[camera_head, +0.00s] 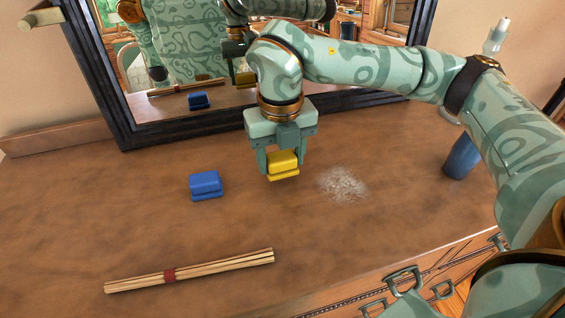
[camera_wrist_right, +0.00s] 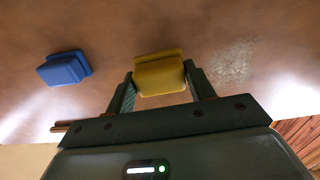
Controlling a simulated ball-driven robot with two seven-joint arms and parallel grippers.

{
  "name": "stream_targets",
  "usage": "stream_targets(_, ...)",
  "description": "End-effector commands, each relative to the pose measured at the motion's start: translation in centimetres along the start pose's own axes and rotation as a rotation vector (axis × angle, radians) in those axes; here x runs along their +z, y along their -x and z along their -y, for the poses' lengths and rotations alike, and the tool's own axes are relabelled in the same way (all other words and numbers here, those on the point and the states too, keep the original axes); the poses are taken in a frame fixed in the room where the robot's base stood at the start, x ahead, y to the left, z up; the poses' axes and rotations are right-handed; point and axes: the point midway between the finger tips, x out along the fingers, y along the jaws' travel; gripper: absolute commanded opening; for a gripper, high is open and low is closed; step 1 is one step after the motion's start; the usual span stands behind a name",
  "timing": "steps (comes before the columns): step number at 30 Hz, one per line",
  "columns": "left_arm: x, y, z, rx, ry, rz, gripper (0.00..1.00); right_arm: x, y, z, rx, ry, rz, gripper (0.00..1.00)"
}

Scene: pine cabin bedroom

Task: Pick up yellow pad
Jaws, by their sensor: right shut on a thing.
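The yellow pad (camera_head: 284,164) is a small block with a wider flange along its base. My right gripper (camera_head: 282,160) points down over the dresser top with its two fingers shut on the pad's sides. The pad also shows between the fingers in the right wrist view (camera_wrist_right: 159,76). I cannot tell for sure whether the pad touches the wood or hangs just above it. A blue pad (camera_head: 206,185) of like shape lies to the left, apart from the gripper; it also shows in the right wrist view (camera_wrist_right: 64,69). My left gripper is not in view.
A pale dusty patch (camera_head: 343,184) lies right of the yellow pad. A bundle of sticks (camera_head: 190,272) with a red band lies near the front. A dark-framed mirror (camera_head: 117,100) stands behind. A blue bottle-like object (camera_head: 462,158) stands at right. The left of the dresser top (camera_head: 90,215) is clear.

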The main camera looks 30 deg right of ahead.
Motion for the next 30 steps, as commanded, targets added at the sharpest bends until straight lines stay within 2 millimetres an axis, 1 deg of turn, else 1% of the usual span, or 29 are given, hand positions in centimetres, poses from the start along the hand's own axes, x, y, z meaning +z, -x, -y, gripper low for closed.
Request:
stream_targets(1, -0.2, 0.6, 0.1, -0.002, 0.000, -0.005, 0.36, 0.0, 1.5, -1.0, 0.003, 0.005, 0.007, 0.31)
stream_targets(7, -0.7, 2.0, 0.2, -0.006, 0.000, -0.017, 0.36, 0.0, 6.4, -5.1, 0.002, 0.006, 0.007, 0.31)
stream_targets(8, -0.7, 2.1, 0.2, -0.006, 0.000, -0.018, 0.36, 0.0, 6.8, -5.8, 0.002, 0.007, 0.006, 0.31)
stream_targets(9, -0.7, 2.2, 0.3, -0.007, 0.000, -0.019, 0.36, 0.0, 7.2, -7.0, 0.002, 0.008, 0.005, 0.31)
stream_targets(12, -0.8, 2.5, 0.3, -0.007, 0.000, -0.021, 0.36, 0.1, 8.1, -9.5, 0.000, 0.006, 0.003, 0.31)
stream_targets(16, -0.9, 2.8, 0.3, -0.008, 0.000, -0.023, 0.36, 0.1, 9.1, -11.9, 0.000, 0.003, 0.003, 0.31)
stream_targets(18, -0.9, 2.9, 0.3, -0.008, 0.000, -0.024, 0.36, 0.1, 9.4, -12.8, 0.000, 0.003, 0.001, 0.31)
stream_targets(21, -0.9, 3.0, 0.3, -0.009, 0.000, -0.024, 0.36, 0.2, 9.7, -13.6, 0.000, 0.003, 0.000, 0.31)
stream_targets(24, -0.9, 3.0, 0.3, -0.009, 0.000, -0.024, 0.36, 0.2, 9.8, -13.9, 0.001, 0.002, 0.000, 0.31)
stream_targets(30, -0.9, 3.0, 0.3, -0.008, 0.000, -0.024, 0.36, 0.2, 9.8, -14.0, 0.001, 0.002, 0.000, 0.31)
